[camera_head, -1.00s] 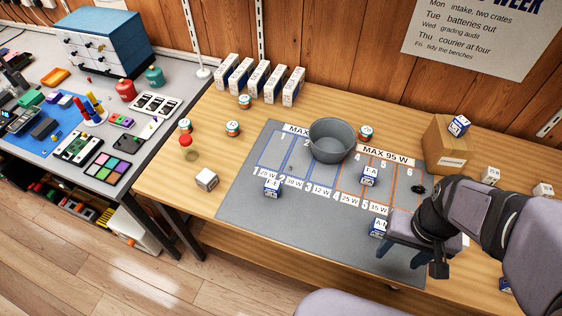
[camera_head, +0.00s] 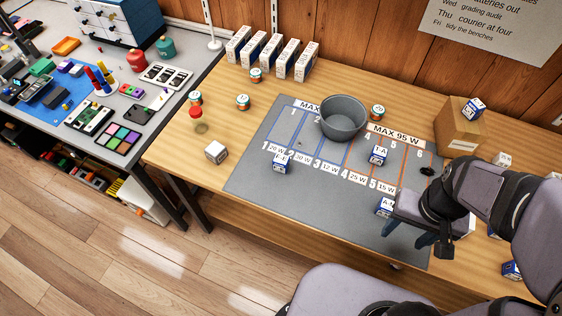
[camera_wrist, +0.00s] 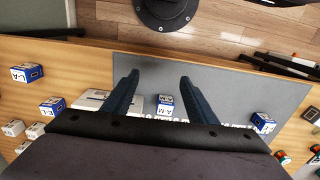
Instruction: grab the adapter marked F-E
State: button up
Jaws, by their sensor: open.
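A white and blue adapter (camera_head: 281,162) stands on the grey mat near the 20 W label; its mark looks like F-E but is small. A similar adapter marked roughly 1-A (camera_head: 378,154) stands further right on the mat. Another, marked A-M (camera_head: 385,206), is at the mat's front right and shows in the wrist view (camera_wrist: 165,104), between and beyond my fingers in the picture. My gripper (camera_head: 408,234) is open and empty above the mat's front right part, well right of the F-E adapter. The fingers also show in the wrist view (camera_wrist: 159,75).
The grey bowl (camera_head: 343,118) sits on the mat's back edge. A cardboard box (camera_head: 459,127) with an adapter on top stands at the right. A white cube (camera_head: 215,152) and several small jars are left of the mat. The mat's front left is clear.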

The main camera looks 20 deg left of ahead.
jog(key=shift+o, duration=0.4)
jog(key=shift+r, duration=0.1)
notch_tip(320, 180, up, 3)
jog(key=n+t+y+b, duration=0.1)
jog(key=t+y+b, duration=0.3)
jog(key=t+b, duration=0.7)
send_over(279, 165)
jog(key=w+a+p, duration=0.1)
jog(key=w+p, duration=0.2)
jog(key=t, duration=0.3)
jog(key=s+r+t+h+b, duration=0.1)
jog(key=s+t+h+b, duration=0.2)
jog(key=s, duration=0.5)
jog(key=shift+t, duration=0.5)
jog(key=f, duration=0.9)
jog(key=d+f+p, duration=0.1)
jog(key=f, duration=0.4)
jog(key=shift+s+f, duration=0.15)
jog(key=shift+f, duration=0.15)
jog(key=shift+w+f+p, duration=0.15)
jog(key=shift+w+p, duration=0.9)
jog(key=shift+w, duration=2.6)
